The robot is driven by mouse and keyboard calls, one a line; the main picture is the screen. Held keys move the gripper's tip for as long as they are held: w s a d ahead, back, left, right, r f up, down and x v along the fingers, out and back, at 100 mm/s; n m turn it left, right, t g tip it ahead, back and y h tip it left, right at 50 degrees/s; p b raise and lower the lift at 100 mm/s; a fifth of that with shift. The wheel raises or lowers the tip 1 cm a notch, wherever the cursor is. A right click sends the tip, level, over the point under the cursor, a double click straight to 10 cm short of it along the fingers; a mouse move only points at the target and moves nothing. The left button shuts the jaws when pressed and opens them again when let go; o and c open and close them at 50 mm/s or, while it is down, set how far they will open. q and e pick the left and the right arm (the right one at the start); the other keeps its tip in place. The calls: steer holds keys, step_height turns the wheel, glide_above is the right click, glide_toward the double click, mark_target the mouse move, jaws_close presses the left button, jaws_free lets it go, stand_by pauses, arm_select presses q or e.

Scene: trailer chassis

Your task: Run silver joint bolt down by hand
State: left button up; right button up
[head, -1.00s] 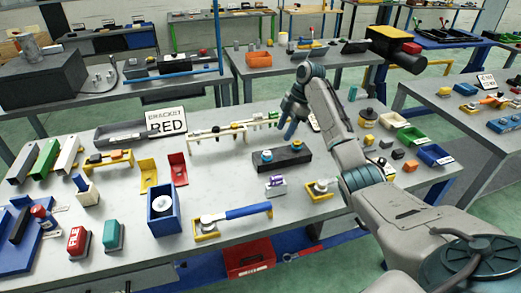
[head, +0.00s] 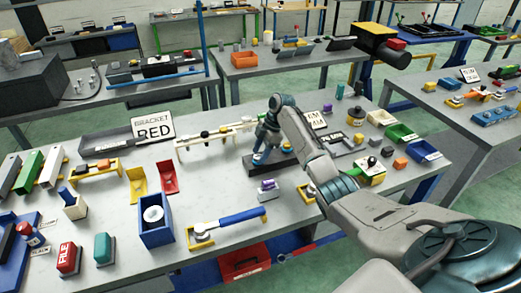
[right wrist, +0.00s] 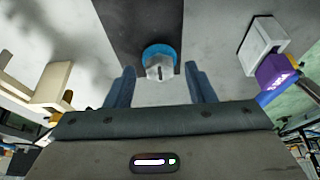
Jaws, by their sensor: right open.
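A silver hex-headed bolt (right wrist: 160,68) with a blue ring around it stands on a dark block (right wrist: 138,22) in the right wrist view. In the head view the dark block (head: 236,168) lies mid-table, and my right gripper (head: 259,158) is over its left part, covering the bolt there. Another blue-ringed fitting (head: 287,147) shows at the block's right part. In the right wrist view my open right gripper (right wrist: 160,72) has one blue finger on each side of the bolt, with gaps visible; contact cannot be told. My left gripper is not in view.
A purple-topped grey holder (head: 268,190) stands close in front of the block; it also shows in the right wrist view (right wrist: 262,45). A cream rack (head: 184,147) stands behind left. A blue-handled tool (head: 230,222) lies in front.

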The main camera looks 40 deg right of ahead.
steer(key=shift+f, duration=0.15)
steer(key=shift+c, duration=0.9)
steer(key=c, duration=0.8)
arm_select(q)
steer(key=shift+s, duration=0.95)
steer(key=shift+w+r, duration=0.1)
